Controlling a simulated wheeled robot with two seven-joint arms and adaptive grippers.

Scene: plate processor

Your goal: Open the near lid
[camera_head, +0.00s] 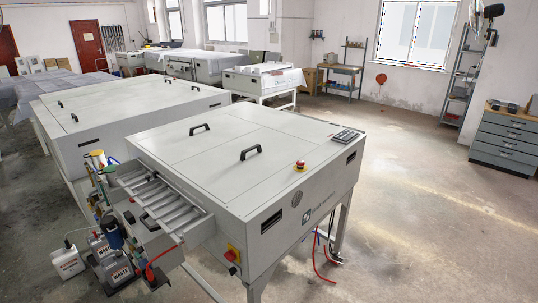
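The grey plate processor (287,207) stands in the middle of the view, with a roller feed tray (165,200) at its left end. Its top carries flat lid panels that look shut. The near lid (222,167) lies flush and has a black bar handle (251,152). A second lid behind it has another black handle (200,128). A red emergency button (300,165) and a keypad (345,135) are on the top at the right. Neither of my grippers is in view.
Another long grey machine (95,125) stands behind at the left. Waste canisters (105,255) and hoses crowd the floor by the feed tray. A drawer cabinet (505,140) is at the far right. The floor to the right of the processor is mostly clear, except for a red hose (320,268).

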